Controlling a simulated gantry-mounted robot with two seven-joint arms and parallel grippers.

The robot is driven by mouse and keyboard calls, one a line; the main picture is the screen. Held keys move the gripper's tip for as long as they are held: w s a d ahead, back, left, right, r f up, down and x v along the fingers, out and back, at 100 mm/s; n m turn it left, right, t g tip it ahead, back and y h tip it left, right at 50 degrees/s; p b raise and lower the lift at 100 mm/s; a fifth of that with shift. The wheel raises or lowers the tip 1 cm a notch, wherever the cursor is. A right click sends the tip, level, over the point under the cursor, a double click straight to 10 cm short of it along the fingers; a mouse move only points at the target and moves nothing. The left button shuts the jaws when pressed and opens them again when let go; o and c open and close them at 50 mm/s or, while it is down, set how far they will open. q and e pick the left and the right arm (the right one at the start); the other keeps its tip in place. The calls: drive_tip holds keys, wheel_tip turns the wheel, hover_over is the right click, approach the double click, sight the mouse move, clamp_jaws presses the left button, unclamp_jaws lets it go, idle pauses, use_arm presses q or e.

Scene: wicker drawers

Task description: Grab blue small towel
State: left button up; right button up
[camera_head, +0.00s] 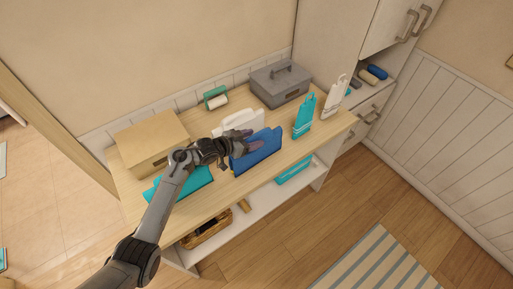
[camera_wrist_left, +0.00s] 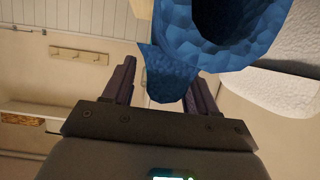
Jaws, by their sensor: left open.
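A blue towel (camera_head: 262,152) stands folded on the wooden tabletop, near its front edge. My left gripper (camera_head: 246,146) is at the towel's upper left part, partly overlapping it. In the left wrist view the blue towel (camera_wrist_left: 200,42) is large, and a corner of it hangs between the two spread fingers of my left gripper (camera_wrist_left: 160,88). The fingers look open around that corner; contact with the cloth cannot be told. A rolled dark blue towel (camera_head: 377,72) lies on the cabinet shelf at the right. My right gripper is not in view.
A white towel (camera_head: 240,121) stands just behind the blue one. A teal cloth (camera_head: 185,183) lies left, by a wooden box (camera_head: 152,142). A grey box (camera_head: 280,85), a teal towel (camera_head: 304,117) and a white towel (camera_head: 335,97) stand to the right. Bare tabletop separates them.

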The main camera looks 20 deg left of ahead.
use_arm(q)
drive_tip(key=shift+w+d+f, duration=0.15)
drive_tip(key=shift+w+d, duration=0.05)
drive_tip(key=shift+w, duration=0.05)
clamp_jaws()
idle(0.5)
